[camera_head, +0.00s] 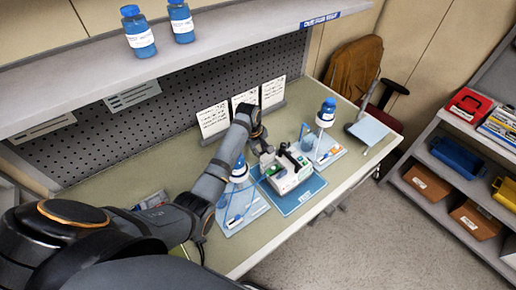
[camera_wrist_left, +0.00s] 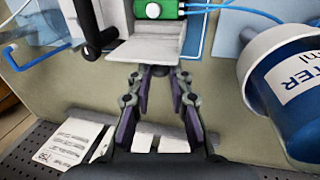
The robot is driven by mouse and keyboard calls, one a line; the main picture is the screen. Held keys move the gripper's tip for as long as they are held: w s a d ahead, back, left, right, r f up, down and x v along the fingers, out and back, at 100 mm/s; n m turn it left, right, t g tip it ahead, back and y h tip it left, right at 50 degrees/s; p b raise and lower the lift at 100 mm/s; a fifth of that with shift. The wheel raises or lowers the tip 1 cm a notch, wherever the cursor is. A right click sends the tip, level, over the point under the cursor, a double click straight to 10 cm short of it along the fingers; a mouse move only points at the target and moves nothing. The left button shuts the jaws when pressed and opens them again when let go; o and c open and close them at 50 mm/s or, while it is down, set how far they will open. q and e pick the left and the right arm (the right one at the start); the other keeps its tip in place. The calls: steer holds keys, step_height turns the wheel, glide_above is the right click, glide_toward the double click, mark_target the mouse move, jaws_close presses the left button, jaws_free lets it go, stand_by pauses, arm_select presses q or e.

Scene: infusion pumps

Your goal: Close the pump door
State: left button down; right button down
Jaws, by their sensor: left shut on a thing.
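The pump (camera_head: 289,173) is a small white and green box on a blue mat (camera_head: 303,199) on the bench. In the left wrist view its green body (camera_wrist_left: 182,8) is at the top, with a pale door panel (camera_wrist_left: 150,48) projecting from it toward my gripper, so the door stands open. My left gripper (camera_wrist_left: 160,72) is shut at the panel's near edge, its fingertips on a small part there; the exact contact is hard to see. In the head view the left gripper (camera_head: 262,146) is at the pump's back left side. My right gripper is not in view.
A black handle (camera_wrist_left: 92,30) rises beside the door. Bottles on trays flank the pump, with blue tubing (camera_wrist_left: 30,58) nearby. Paper cards (camera_head: 245,101) stand behind. Free bench lies toward the back right.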

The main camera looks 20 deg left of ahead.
arm_select(q)
steer(key=shift+s+d+r+t+y, duration=0.2)
steer(key=shift+s+d+t+y, duration=0.2)
steer(key=shift+d+t+y, duration=0.45)
steer(key=shift+a+y, duration=0.1)
steer(key=shift+y, duration=0.15)
steer(key=c, duration=1.2)
jaws_free()
steer(key=v, duration=1.2)
steer(key=shift+w, duration=0.15)
